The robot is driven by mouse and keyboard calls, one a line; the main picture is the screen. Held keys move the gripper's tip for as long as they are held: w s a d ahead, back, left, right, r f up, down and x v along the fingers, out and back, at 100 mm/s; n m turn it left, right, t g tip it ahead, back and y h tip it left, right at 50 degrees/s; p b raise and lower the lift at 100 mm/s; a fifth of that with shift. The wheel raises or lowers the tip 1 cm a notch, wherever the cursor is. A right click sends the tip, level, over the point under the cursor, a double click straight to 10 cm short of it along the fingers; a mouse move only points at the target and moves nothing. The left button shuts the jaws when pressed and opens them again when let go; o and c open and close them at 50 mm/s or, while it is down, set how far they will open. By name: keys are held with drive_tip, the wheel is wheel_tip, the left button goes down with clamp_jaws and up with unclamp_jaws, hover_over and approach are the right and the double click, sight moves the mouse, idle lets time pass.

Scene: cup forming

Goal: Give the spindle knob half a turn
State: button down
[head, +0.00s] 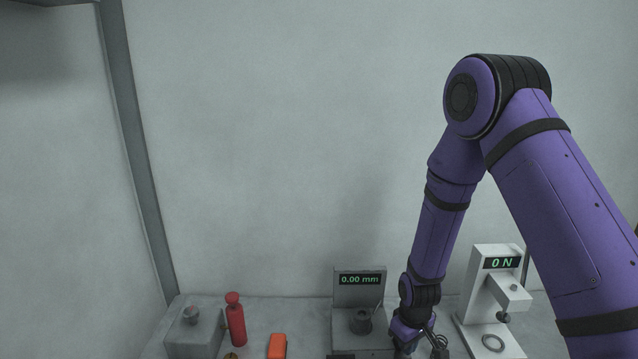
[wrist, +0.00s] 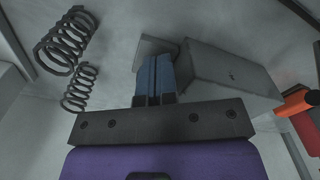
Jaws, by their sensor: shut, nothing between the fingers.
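A grey unit (head: 347,290) with a "0.00 mm" display stands at the bottom centre of the head view. A dark round knob-like part (head: 360,322) sits on its front; I cannot tell for sure that it is the spindle knob. My gripper (wrist: 154,62) is shut and empty, its blue fingers together in the wrist view. In the head view it is just right of the grey unit, its tips hidden or out of frame. In the wrist view a grey block (wrist: 232,70) lies beyond and right of the fingers; contact cannot be told.
A white stand (head: 482,285) with a "0 N" display is at right. Coil springs (wrist: 66,38) lie left of my fingers in the wrist view. A red bottle-shaped thing (head: 236,322), an orange block (head: 277,345) and a grey box (head: 194,335) are at left.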

drive_tip(key=shift+w+d+f, duration=0.2)
drive_tip(key=shift+w+d, duration=0.05)
drive_tip(key=shift+d, duration=0.4)
drive_tip(key=shift+w+d+f, duration=0.2)
drive_tip(key=shift+d, duration=0.4)
drive_tip(key=shift+w, duration=0.1)
drive_tip(key=shift+w+d, duration=0.15)
drive_tip(key=shift+d, duration=0.1)
drive_tip(key=shift+s+d+f, duration=0.1)
drive_tip(key=shift+s+d, duration=0.1)
drive_tip(key=shift+s, duration=0.15)
wheel_tip(320, 180, up, 6)
drive_tip(key=shift+w, duration=0.2)
drive_tip(key=shift+a, duration=0.2)
